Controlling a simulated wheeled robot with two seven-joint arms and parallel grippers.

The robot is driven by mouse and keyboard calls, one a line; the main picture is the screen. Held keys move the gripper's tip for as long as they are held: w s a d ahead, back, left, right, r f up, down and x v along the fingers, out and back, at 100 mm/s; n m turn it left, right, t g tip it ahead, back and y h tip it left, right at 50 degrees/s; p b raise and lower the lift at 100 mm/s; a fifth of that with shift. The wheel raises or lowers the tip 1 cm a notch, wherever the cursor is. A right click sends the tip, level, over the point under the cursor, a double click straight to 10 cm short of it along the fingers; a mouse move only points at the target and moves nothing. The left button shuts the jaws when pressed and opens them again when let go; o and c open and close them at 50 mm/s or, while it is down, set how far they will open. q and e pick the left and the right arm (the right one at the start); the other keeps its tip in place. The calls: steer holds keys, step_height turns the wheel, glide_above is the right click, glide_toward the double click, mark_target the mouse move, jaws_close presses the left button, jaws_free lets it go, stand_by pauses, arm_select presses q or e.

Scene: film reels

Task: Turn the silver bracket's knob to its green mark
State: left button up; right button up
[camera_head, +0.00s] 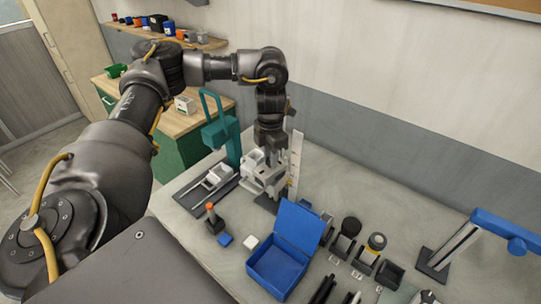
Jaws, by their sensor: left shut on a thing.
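The silver bracket (296,160) is the tall pale upright with small marks, standing near the back wall just right of my left gripper. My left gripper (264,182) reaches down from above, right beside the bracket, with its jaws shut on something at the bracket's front. The held part looks to be the knob, but the jaws cover it. The green mark and the knob's angle cannot be made out. My right gripper is not in view.
A teal stand (222,132) rises close left of my gripper. An open blue box (282,262) stands in front. An orange-tipped dark piece (212,218), small dark holders (345,238) and a blue-armed stand (500,228) share the table. Clear tabletop lies at back right.

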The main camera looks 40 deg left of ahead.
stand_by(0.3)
arm_select(q)
steer(key=o, duration=1)
step_height(320, 180, up, 11)
steer(key=b, duration=0.1)
steer(key=shift+f, duration=0.15)
